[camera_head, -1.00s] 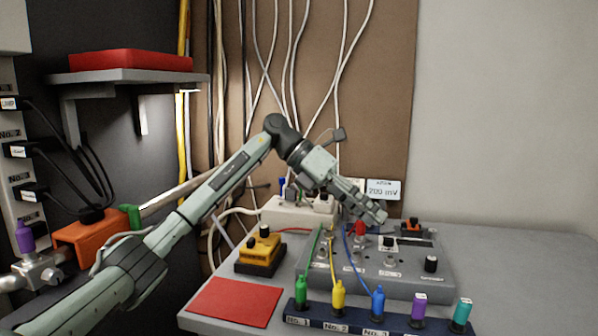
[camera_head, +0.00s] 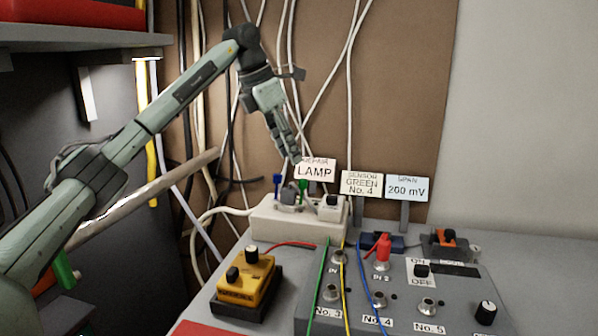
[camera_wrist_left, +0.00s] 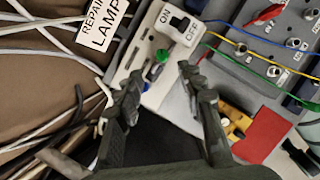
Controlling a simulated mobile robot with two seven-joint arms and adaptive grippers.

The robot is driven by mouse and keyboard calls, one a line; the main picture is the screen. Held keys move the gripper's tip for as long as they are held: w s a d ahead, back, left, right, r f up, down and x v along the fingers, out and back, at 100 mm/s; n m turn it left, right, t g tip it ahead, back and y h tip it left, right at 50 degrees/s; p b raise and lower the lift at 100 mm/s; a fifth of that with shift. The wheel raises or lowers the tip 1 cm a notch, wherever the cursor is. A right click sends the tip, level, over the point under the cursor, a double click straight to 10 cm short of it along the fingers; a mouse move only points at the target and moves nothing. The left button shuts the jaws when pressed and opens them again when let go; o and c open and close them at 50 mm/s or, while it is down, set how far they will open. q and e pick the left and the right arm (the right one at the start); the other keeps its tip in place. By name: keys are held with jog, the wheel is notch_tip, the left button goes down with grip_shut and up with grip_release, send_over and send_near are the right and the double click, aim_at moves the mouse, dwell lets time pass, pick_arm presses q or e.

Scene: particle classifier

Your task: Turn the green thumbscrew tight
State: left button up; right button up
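A green thumbscrew (camera_head: 303,186) stands on the white socket block (camera_head: 262,228), just under the lamp sign, partly hidden. In the left wrist view the green thumbscrew (camera_wrist_left: 162,56) shows beside the white switch, just beyond and between my fingertips. My left gripper (camera_head: 294,156) points down above the block in the head view. In the left wrist view the left gripper (camera_wrist_left: 160,73) has its two fingers apart with nothing held between them. Contact with the thumbscrew does not show. My right gripper is in neither view.
Close by stand the LAMP sign (camera_head: 314,170), the green sensor sign (camera_head: 361,184) and a blue-topped piece (camera_head: 277,181). A yellow box (camera_head: 245,277) sits in front. The grey panel (camera_head: 460,294) with wires is to the right. Loose cables hang behind.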

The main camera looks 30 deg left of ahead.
aim_at(301, 180)
pick_arm(q)
jog(key=x, duration=0.7)
jog(key=shift+s+d, duration=0.1)
jog(key=shift+c, duration=0.6)
grip_shut()
